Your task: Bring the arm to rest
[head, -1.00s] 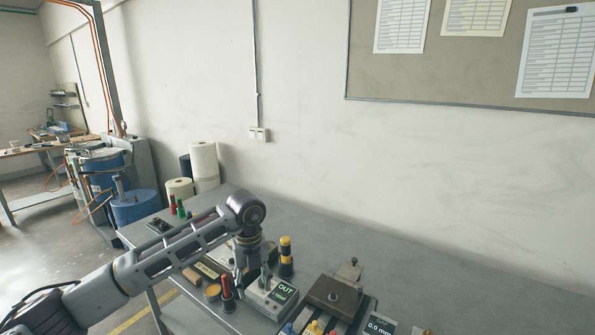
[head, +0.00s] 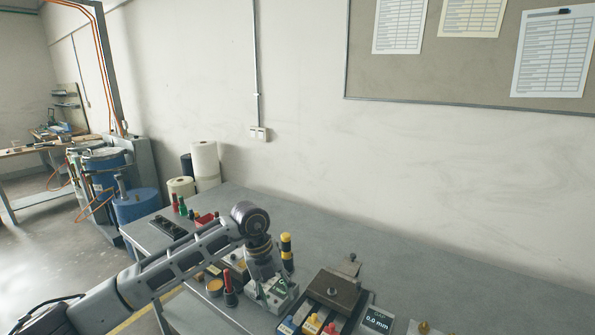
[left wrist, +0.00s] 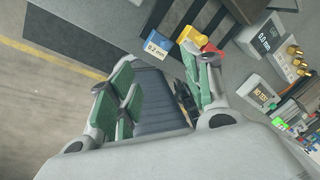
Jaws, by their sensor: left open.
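My left arm (head: 190,258) reaches in from the lower left in the head view, over the grey workbench (head: 400,262). Its gripper (head: 270,291) points down in front of a light box with green on it, and partly hides that box. In the left wrist view the two green-padded fingers (left wrist: 154,75) are spread apart with nothing held between them. Whether the fingertips touch anything below cannot be told. My right gripper is in neither view.
A brown block fixture (head: 333,290), a gauge reading 0.0 mm (head: 378,319) and small coloured blocks (head: 312,323) crowd the bench right of the gripper. A red-topped post (head: 229,288) stands left, a yellow-black post (head: 286,250) behind.

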